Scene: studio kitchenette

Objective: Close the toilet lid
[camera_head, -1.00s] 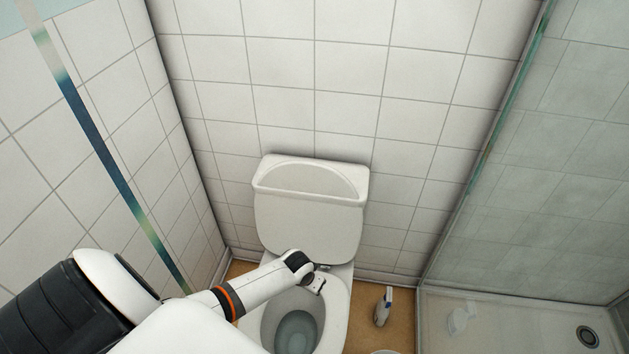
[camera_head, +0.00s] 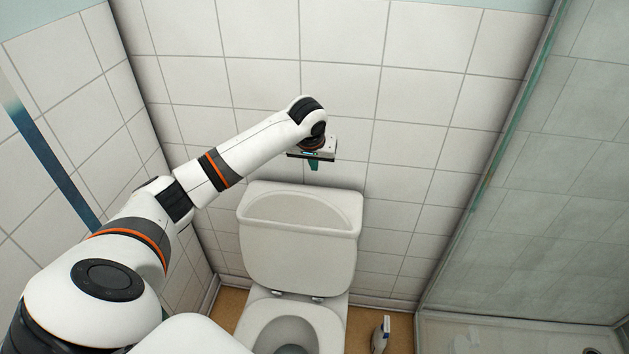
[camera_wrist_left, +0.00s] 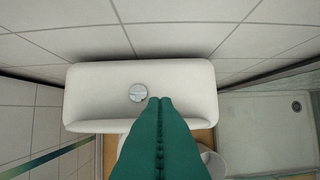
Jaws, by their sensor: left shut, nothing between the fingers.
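The white toilet has its bowl (camera_head: 286,335) uncovered at the bottom of the head view. The toilet lid (camera_head: 298,257) is up, standing above the hinges against the cistern; white on white, its outline is hard to separate from the cistern. My left gripper (camera_head: 314,165) is shut and empty, pointing down above the back of the cistern, near the tiled wall. In the left wrist view its green fingers (camera_wrist_left: 160,105) are together over the cistern top (camera_wrist_left: 95,90), hiding most of the bowl. My right gripper is not in view.
The tiled wall (camera_head: 410,100) is close behind the gripper. A side wall (camera_head: 75,130) stands at the left and a glass shower screen (camera_head: 530,200) at the right.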

